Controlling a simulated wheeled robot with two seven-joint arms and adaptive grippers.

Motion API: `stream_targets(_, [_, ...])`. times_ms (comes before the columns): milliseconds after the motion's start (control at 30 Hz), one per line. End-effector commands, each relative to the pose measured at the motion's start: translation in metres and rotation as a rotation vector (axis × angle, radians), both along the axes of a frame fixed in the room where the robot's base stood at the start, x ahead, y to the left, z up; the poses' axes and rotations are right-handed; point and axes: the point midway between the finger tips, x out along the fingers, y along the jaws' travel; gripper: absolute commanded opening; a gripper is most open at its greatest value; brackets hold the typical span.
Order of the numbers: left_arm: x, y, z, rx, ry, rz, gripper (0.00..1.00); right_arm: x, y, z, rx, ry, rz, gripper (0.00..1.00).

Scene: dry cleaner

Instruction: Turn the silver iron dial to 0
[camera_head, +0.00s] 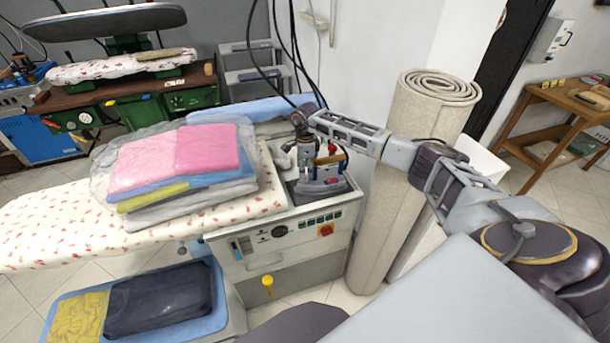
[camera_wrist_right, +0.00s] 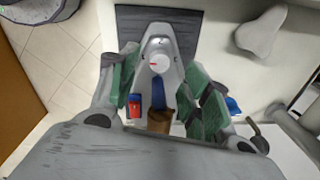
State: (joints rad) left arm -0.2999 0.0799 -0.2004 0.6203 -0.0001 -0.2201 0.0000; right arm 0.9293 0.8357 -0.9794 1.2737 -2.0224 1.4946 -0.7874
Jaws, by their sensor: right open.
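The silver iron (camera_head: 322,187) rests on the station beside the ironing board, partly hidden under my right gripper. In the wrist view, its silver body (camera_wrist_right: 157,42) carries a round white dial (camera_wrist_right: 159,63) with a small red mark; the numbers are too small to read. The brown handle (camera_wrist_right: 159,121) shows below the dial. My right gripper (camera_wrist_right: 161,72) is open above the iron, its green-padded fingers on either side of the dial. I cannot tell whether they touch the iron. In the head view my right gripper (camera_head: 305,150) points down. My left gripper is out of view.
The station's front panel (camera_head: 282,235) has knobs and a red switch. Wrapped folded clothes (camera_head: 175,165) lie on the floral board (camera_head: 50,225) at left. A rolled carpet (camera_head: 395,190) stands close on the right, below my arm. Black cables hang behind the iron.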

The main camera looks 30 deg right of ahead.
Motion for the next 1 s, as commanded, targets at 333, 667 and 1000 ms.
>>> stream_targets(333, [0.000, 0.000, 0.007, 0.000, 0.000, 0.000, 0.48, 0.001, 0.000, -0.038, 0.000, 0.002, -0.001, 0.48])
stream_targets(667, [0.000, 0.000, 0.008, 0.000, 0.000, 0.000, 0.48, 0.002, -0.001, -0.046, 0.000, 0.000, 0.001, 0.48])
stream_targets(1000, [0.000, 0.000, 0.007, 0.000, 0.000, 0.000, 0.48, 0.002, -0.001, -0.045, -0.001, 0.000, 0.001, 0.21])
